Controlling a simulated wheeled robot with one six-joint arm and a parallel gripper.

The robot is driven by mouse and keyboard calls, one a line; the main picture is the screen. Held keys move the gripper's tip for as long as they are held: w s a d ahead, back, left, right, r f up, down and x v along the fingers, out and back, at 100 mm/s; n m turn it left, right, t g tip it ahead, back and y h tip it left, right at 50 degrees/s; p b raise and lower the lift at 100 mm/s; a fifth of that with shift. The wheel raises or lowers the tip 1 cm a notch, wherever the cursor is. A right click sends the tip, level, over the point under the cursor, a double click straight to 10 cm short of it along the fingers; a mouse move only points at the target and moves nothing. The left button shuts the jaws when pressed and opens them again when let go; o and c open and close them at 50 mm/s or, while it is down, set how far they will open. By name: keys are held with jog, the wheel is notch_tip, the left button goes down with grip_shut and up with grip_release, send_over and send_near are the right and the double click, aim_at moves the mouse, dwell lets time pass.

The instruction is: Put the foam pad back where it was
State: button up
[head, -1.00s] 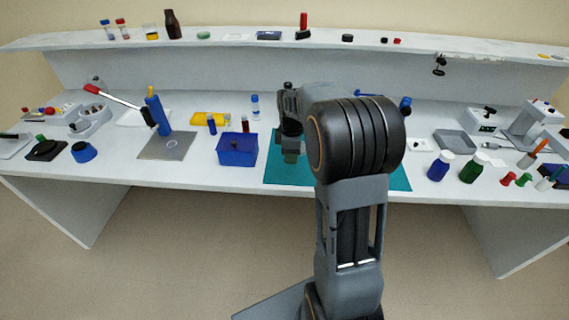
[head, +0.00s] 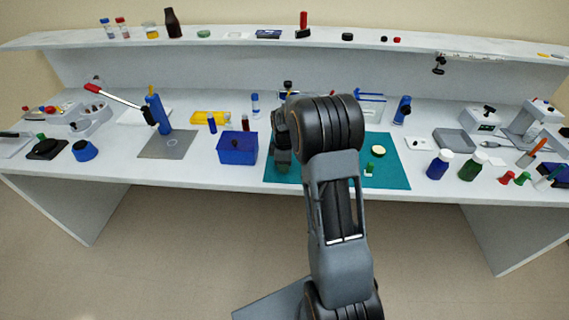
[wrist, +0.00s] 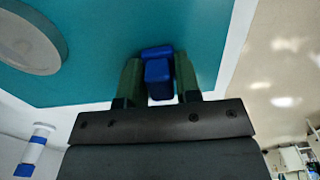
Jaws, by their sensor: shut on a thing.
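My gripper shows in the wrist view (wrist: 158,82) with two green fingers shut on a small blue block (wrist: 158,70). The block may be the foam pad; I cannot tell for sure. It looks like two blue pieces, one behind the other. In the head view my gripper (head: 283,162) hangs over the left part of the teal mat (head: 390,178), and my arm hides what it holds. In the wrist view the teal mat (wrist: 95,75) lies beyond the fingers. I cannot tell whether the block touches it.
A blue box (head: 237,149) stands just left of my gripper. A cream disc (head: 378,151) and a small green piece (head: 369,170) lie on the mat's right part. A grey round plate (wrist: 30,45) shows in the wrist view. Blue (head: 439,165) and green (head: 473,167) bottles stand farther right.

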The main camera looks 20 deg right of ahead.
jog(key=shift+f, duration=0.15)
jog(key=o, duration=0.9)
notch_tip(320, 180, up, 11)
jog(key=s+a+r+m+t, duration=0.2)
jog(key=s+a+r+m, duration=0.4)
jog(key=s, duration=0.4)
jog(key=s+a+f+m, duration=0.1)
jog(key=s+a+m, duration=0.1)
jog(key=s, duration=0.4)
jog(key=s+a+f+m+t, duration=0.1)
jog(key=s+a+m, duration=0.1)
jog(key=s+m, duration=0.2)
jog(key=shift+s+a+f+t, duration=0.3)
jog(key=shift+s+a+f, duration=0.1)
jog(key=shift+s, duration=0.65)
